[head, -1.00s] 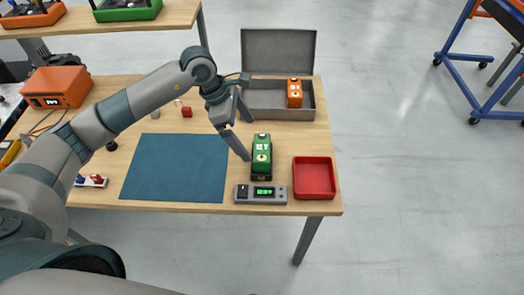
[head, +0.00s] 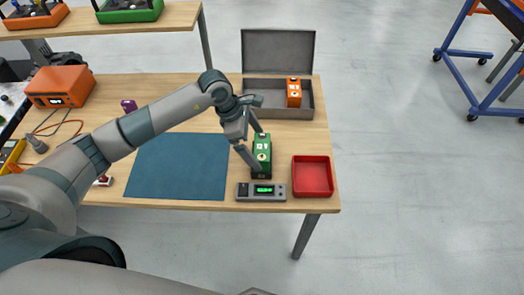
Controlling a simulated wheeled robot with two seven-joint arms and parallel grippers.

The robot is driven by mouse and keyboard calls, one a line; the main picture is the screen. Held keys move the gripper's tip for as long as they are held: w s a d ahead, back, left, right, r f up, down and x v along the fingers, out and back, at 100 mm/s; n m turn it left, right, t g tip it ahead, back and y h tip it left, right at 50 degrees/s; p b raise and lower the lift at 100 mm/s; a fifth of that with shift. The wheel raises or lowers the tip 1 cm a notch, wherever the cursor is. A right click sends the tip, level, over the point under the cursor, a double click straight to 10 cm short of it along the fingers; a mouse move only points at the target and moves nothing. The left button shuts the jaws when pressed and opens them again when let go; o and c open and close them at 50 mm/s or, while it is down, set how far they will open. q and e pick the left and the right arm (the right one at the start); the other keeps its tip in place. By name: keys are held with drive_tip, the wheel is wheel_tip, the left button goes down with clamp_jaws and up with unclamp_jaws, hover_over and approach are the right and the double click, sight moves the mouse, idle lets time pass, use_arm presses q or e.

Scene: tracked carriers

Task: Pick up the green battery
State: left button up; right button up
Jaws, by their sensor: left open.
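The green battery (head: 262,158) stands upright on the table behind a grey device with a lit green display (head: 262,191), perhaps on part of that device; I cannot tell. My left gripper (head: 252,149) comes in from the upper left with its fingers spread and pointing down at the battery. One finger is at the battery's left side, and the other is by its far top edge. I cannot tell whether either finger touches it. My right gripper is not in view.
An open grey case (head: 270,112) with an orange battery (head: 293,92) stands behind. A red tray (head: 313,177) lies right of the green battery, close by. A blue mat (head: 180,170) lies left. An orange box (head: 60,86) sits far left. Open floor lies beyond the table's right edge.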

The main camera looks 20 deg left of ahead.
use_arm(q)
drive_tip(key=shift+p+x, duration=0.45)
drive_tip(key=shift+x, duration=1.05)
drive_tip(key=shift+r, duration=0.1)
drive_tip(key=c, duration=2)
drive_tip(key=shift+w+r, duration=0.1)
